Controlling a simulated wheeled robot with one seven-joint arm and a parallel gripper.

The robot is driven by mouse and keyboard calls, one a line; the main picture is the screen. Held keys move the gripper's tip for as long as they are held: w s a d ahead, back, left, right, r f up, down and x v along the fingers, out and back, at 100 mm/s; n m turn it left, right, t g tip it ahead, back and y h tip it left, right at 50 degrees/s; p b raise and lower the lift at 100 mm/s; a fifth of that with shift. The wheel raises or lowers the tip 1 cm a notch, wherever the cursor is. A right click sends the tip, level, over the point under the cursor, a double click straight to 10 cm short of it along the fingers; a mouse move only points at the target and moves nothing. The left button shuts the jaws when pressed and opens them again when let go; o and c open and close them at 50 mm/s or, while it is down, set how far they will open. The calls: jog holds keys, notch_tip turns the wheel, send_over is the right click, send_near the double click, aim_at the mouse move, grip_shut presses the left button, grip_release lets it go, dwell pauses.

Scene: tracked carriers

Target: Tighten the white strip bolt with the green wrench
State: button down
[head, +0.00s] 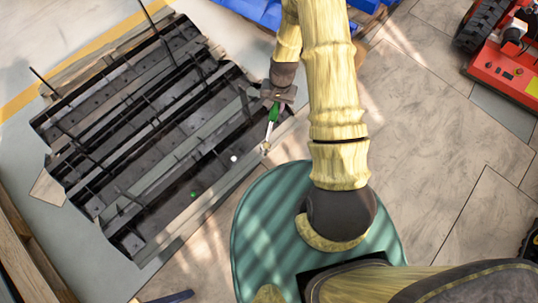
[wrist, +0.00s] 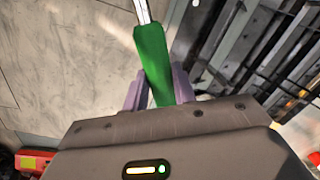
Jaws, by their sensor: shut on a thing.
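My gripper (wrist: 156,90) is shut on the green handle of the green wrench (wrist: 152,60). The wrench also shows in the head view (head: 274,113), its metal shaft pointing down toward the near edge of the dark track assembly, with its tip close to that edge. The white bolt (head: 234,158) sits on the dark track surface, left of and slightly below the wrench tip, apart from it. In the wrist view a white spot (wrist: 196,3) shows at the top edge, probably the same bolt. The wrench's head is out of the wrist view.
A green bolt (head: 193,194) sits farther down-left on the track assembly (head: 150,187). Thin dark rods stick up from the track. A red machine (head: 507,62) stands at the right. Bare floor (head: 440,130) lies between it and my arm.

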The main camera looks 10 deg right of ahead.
notch_tip(320, 180, down, 36)
jog(key=a+m+t+y+b, duration=0.1)
jog(key=m+b, duration=1.1)
jog(key=b, duration=2)
jog(key=a+t, duration=0.1)
jog(key=t, duration=0.1)
jog(key=shift+s+a+r+m+t+b, duration=0.15)
jog(key=shift+a+m+t+b, duration=0.15)
jog(key=shift+m, duration=0.1)
jog(key=shift+d+r+p, duration=0.1)
jog(key=shift+p, duration=0.2)
jog(key=shift+w+a+f+n+p, duration=0.15)
jog(key=shift+w+a+n, duration=0.35)
jog(key=shift+w+n, duration=0.85)
jog(key=shift+w+a+f+n+p, duration=0.15)
jog(key=shift+w+a+n, duration=0.6)
jog(key=shift+w, duration=1)
jog(key=shift+w+a+f+n, duration=0.2)
jog(key=shift+w+a+n, duration=0.1)
jog(key=shift+w+n, duration=1.15)
jog(key=shift+w, duration=0.1)
jog(key=shift+p+x, duration=0.4)
jog(key=shift+x, duration=0.65)
